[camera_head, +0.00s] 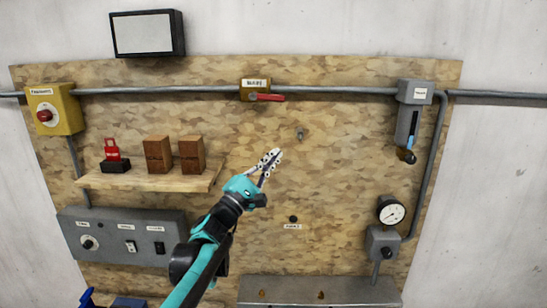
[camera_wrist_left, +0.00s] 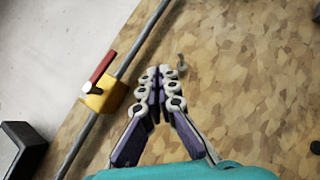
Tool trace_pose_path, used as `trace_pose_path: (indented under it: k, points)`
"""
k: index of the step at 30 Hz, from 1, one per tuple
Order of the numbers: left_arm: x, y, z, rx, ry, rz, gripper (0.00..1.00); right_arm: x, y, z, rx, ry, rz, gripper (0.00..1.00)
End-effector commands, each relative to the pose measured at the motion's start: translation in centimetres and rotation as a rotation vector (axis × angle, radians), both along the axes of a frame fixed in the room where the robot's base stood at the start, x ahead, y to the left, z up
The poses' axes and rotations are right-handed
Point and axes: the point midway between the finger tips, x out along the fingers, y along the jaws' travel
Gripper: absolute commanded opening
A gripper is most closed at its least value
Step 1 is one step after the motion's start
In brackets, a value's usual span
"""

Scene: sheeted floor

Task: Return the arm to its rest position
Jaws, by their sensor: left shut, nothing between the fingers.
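My left gripper (camera_head: 270,157) is in front of the middle of the wooden board, with its teal arm coming up from the bottom left in the head view. Its fingers are together and hold nothing. In the left wrist view the fingertips (camera_wrist_left: 158,72) meet in front of the board, close in the picture to a small grey peg (camera_wrist_left: 182,63). That peg (camera_head: 300,134) also shows in the head view, up and right of the fingertips. I cannot tell how far the fingertips are from the board. My right gripper is not in view.
The board (camera_head: 345,180) carries a yellow switch box (camera_head: 54,110), a pipe with a red-handled valve (camera_head: 265,97), a shelf (camera_head: 150,181) with a red padlock-like item and two brown blocks, a grey control panel (camera_head: 120,237), a gauge (camera_head: 391,212) and a lower ledge (camera_head: 320,291).

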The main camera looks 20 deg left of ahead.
Motion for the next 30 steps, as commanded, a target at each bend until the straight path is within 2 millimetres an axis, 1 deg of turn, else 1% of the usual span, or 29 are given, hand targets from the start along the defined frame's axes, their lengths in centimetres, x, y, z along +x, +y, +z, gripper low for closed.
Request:
trace_pose_path:
  k: [5, 7, 8, 11, 12, 14, 15, 16, 17, 18, 20, 21, 23, 24, 26, 27, 29, 30]
  points:
    - [0.0, -0.1, -0.1, 0.005, 0.001, -0.001, 0.0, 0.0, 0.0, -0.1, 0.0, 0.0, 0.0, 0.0]
    - [-0.4, -0.9, -1.0, 0.034, 0.009, -0.008, 0.0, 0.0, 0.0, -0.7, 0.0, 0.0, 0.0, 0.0]
    - [-0.7, -1.5, -1.6, 0.06, 0.015, -0.013, 0.0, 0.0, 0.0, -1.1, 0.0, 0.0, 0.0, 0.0]
    - [-2.3, -4.8, -5.5, 0.201, 0.049, -0.041, 0.0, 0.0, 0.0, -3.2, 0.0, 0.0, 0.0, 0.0]
    - [-3.3, -6.3, -7.7, 0.28, 0.067, -0.056, 0.0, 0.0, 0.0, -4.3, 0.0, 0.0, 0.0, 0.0]
    - [-5.1, -8.8, -11.5, 0.414, 0.096, -0.084, 0.0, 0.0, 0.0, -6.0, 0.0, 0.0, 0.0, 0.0]
    - [-6.4, -10.3, -14.2, 0.507, 0.116, -0.102, 0.0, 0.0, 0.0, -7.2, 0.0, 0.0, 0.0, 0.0]
    - [-7.4, -11.2, -16.2, 0.577, 0.131, -0.116, 0.0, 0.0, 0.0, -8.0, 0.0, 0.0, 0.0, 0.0]
    - [-8.4, -12.1, -18.3, 0.647, 0.145, -0.129, 0.0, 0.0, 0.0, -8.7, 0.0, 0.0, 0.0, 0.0]
    - [-9.8, -13.0, -21.1, 0.74, 0.163, -0.146, 0.0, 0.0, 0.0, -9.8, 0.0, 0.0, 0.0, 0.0]
    - [-11.9, -14.1, -25.3, 0.88, 0.189, -0.174, 0.0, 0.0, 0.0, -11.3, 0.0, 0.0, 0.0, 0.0]
    - [-13.4, -14.5, -28.2, 0.973, 0.205, -0.191, 0.0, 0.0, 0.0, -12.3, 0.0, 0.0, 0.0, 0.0]
    - [-15.6, -14.9, -32.5, 1.112, 0.229, -0.215, 0.0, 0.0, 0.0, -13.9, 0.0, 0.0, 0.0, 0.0]
    - [-17.1, -14.8, -35.4, 1.206, 0.245, -0.231, 0.0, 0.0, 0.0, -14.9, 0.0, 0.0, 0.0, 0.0]
    - [-19.3, -14.5, -39.7, 1.35, 0.269, -0.255, 0.0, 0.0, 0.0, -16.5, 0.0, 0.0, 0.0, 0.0]
    - [-20.8, -14.0, -42.6, 1.446, 0.284, -0.268, 0.0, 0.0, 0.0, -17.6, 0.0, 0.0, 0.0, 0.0]
    - [-23.0, -12.9, -46.7, 1.59, 0.305, -0.287, 0.0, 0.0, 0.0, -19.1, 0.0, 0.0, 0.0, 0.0]
    - [-24.4, -12.0, -49.2, 1.684, 0.319, -0.299, 0.0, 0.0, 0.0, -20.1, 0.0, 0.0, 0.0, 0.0]
